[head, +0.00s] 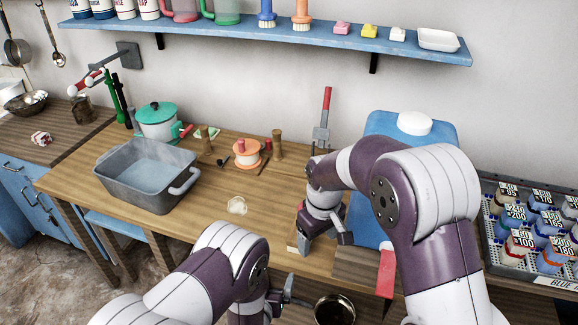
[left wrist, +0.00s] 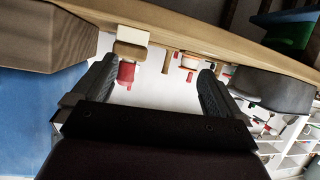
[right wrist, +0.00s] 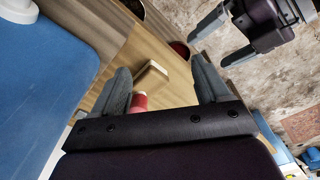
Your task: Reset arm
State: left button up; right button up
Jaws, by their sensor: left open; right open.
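My left gripper (head: 283,302) is low in front of the table's front edge in the head view, partly hidden by my own arm. In the left wrist view its two fingers (left wrist: 155,88) are apart with nothing between them touching.
A grey basin (head: 145,172) stands on the wooden table (head: 215,215) at left, with a teal-lidded pot (head: 157,118) behind. A rack of labelled bottles (head: 535,225) is at right. A dark bowl (head: 335,308) is below the table front. A blue shelf (head: 340,42) spans the wall.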

pick_arm(q)
jog(key=s+a+r+n+g+y, duration=0.1)
jog(key=a+r+g+y, duration=0.1)
jog(key=a+r+g, duration=0.7)
pick_arm(e)
jog(key=s+d+r+m, duration=0.1)
jog(key=s+d+m, duration=0.1)
jog(key=s+d, duration=0.2)
jog(key=s+d+m+t, duration=0.1)
jog(key=s+d+m, duration=0.1)
jog(key=s+d, duration=0.2)
jog(key=s+d+r+m+t, duration=0.1)
jog(key=s+d+m, duration=0.2)
jog(key=s, duration=0.5)
jog(key=shift+s+d+r, duration=0.2)
jog(key=shift+d+r, duration=0.15)
jog(key=shift+d, duration=0.3)
pick_arm(q)
jog(key=s+a+r+g, duration=0.1)
jog(key=s+a+r, duration=0.1)
jog(key=s, duration=0.5)
jog(key=s+a+r+g, duration=0.2)
jog(key=s+r, duration=0.2)
jog(key=s, duration=0.4)
jog(key=shift+a+r, duration=0.15)
pick_arm(e)
jog(key=shift+s+a+f+g, duration=0.25)
jog(key=shift+s+f+g, duration=0.5)
jog(key=shift+s, duration=0.35)
